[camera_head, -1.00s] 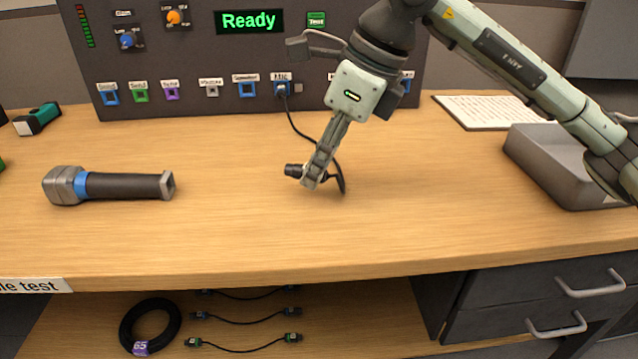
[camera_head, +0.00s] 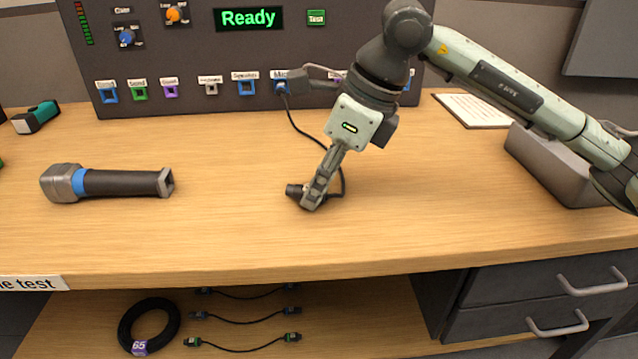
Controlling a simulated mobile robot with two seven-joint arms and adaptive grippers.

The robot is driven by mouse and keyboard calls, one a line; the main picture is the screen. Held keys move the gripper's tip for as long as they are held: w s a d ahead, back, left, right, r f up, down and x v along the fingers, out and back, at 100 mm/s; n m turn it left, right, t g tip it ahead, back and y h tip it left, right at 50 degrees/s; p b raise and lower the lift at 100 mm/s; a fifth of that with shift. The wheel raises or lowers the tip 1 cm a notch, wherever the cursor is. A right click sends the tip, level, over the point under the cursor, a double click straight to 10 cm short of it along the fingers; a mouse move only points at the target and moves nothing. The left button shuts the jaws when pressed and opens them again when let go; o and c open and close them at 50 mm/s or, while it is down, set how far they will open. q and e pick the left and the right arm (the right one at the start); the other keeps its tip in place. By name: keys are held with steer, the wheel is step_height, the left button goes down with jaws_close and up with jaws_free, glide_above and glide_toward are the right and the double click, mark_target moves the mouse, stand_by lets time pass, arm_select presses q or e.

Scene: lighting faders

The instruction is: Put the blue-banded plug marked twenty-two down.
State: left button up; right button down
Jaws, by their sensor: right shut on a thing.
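My right gripper (camera_head: 312,203) is shut on a small black plug (camera_head: 292,190) low over the middle of the table, close to the wood or touching it; I cannot tell which. A black cable runs from the plug up to the blue Mic socket (camera_head: 282,88) on the grey panel. The fingers cover most of the plug, and no blue band or number shows on it. My left gripper is not in view.
A microphone (camera_head: 110,184) with a blue band lies on the table's left. A grey tray (camera_head: 552,165) and a paper (camera_head: 470,110) are at the right. Below are a coiled cable (camera_head: 126,325) and several short cables. The front middle is clear.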

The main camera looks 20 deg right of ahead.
steer(key=shift+f, duration=0.1)
steer(key=c, duration=1.3)
jaws_free()
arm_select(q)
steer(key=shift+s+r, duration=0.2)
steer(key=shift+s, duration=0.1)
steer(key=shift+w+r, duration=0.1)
arm_select(e)
steer(key=shift+r+p, duration=0.3)
steer(key=shift+r, duration=0.05)
steer(key=shift+r+p, duration=0.3)
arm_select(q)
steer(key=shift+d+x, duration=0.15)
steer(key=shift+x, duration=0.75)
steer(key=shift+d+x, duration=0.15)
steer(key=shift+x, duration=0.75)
arm_select(e)
steer(key=shift+v, duration=5.8)
steer(key=shift+f, duration=0.1)
